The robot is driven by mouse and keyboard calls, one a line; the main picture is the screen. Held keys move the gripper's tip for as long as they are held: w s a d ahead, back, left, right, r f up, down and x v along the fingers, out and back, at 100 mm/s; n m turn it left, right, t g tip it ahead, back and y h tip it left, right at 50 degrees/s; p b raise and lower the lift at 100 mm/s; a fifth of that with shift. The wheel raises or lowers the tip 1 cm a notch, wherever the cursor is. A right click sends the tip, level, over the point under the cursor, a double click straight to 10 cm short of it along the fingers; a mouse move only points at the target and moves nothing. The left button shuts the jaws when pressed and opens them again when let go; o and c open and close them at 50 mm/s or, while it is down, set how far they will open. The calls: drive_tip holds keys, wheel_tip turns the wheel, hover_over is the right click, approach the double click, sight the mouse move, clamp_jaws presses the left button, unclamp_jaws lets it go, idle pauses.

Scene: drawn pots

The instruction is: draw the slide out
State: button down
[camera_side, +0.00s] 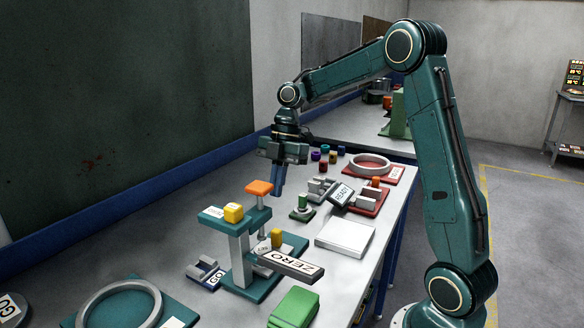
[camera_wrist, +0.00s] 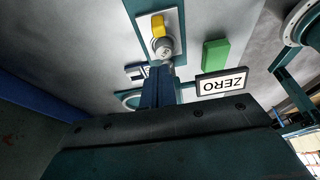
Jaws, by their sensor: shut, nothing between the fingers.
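My gripper (camera_side: 276,194) points down above the bench, its blue fingers shut with nothing between them. It is behind and above a teal fixture (camera_side: 239,262) and touches nothing that I can see. The fixture has an upright post, an orange-topped plunger (camera_side: 259,188) and a yellow block (camera_side: 233,212).
A green block (camera_side: 294,307) lies in front of the fixture, a white block (camera_side: 344,237) to its right. A READY-labelled fixture (camera_side: 341,194) and a red tray with a ring (camera_side: 374,168) stand further back. A large ring (camera_side: 119,290) lies at the front left.

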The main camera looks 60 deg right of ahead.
drive_tip(key=shift+f, duration=0.1)
drive_tip(key=shift+x, duration=4.95)
drive_tip(key=d, duration=0.9)
drive_tip(key=shift+d, duration=0.2)
drive_tip(key=v, duration=1)
drive_tip(key=shift+a, duration=0.2)
